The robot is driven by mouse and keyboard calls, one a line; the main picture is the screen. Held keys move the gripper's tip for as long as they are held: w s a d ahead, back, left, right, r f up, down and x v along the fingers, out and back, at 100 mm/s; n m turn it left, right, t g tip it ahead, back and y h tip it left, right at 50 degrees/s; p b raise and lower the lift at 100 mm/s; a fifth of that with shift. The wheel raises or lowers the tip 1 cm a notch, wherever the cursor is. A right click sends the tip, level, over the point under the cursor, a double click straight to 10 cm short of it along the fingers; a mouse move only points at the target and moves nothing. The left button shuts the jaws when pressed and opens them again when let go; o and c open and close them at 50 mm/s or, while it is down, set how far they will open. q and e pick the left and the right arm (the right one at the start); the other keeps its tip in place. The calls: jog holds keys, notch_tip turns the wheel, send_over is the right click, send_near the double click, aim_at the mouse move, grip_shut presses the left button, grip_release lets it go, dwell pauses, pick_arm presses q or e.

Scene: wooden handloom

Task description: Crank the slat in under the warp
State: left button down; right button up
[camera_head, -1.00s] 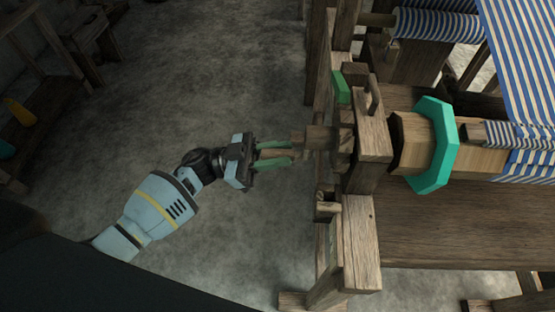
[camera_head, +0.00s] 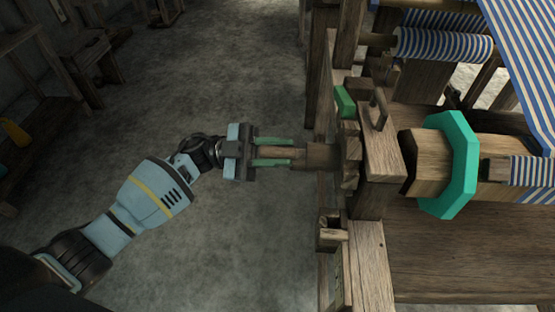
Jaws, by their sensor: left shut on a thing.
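My left gripper (camera_head: 290,151) has its green fingers above and below the wooden crank handle (camera_head: 277,152), shut on it. The handle joins a thicker wooden hub (camera_head: 322,156) at the loom's left side post. Beyond the post lies the wooden cloth beam (camera_head: 427,162) with a teal octagonal flange (camera_head: 465,165) around it. Right of the flange, a wooden slat end (camera_head: 497,169) shows on the beam's face, with striped cloth over its right part. The blue-and-white striped warp (camera_head: 530,70) slopes down at the upper right. My right gripper is out of view.
The loom's side post (camera_head: 383,160) carries an upright wooden peg (camera_head: 378,108); a green block (camera_head: 345,102) is beside it. A striped roll (camera_head: 445,45) lies at the back. A wooden stool (camera_head: 85,70) stands upper left. The floor around my arm is clear.

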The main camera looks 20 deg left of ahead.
pick_arm(q)
jog(key=w+r+m+g+y+b, duration=0.1)
jog(key=w+r+m+g+y, duration=0.1)
jog(key=r+m, duration=0.5)
jog(key=w+m+g, duration=0.1)
jog(key=m, duration=0.2)
jog(key=shift+a+y, duration=0.35)
jog(key=shift+y, duration=0.05)
jog(key=shift+r, duration=0.15)
dwell(0.4)
jog(key=shift+r, duration=0.1)
dwell(0.4)
jog(key=c, duration=1.3)
grip_release()
jog(key=shift+s, duration=0.1)
jog(key=shift+o, duration=0.5)
jog(key=shift+f, duration=0.2)
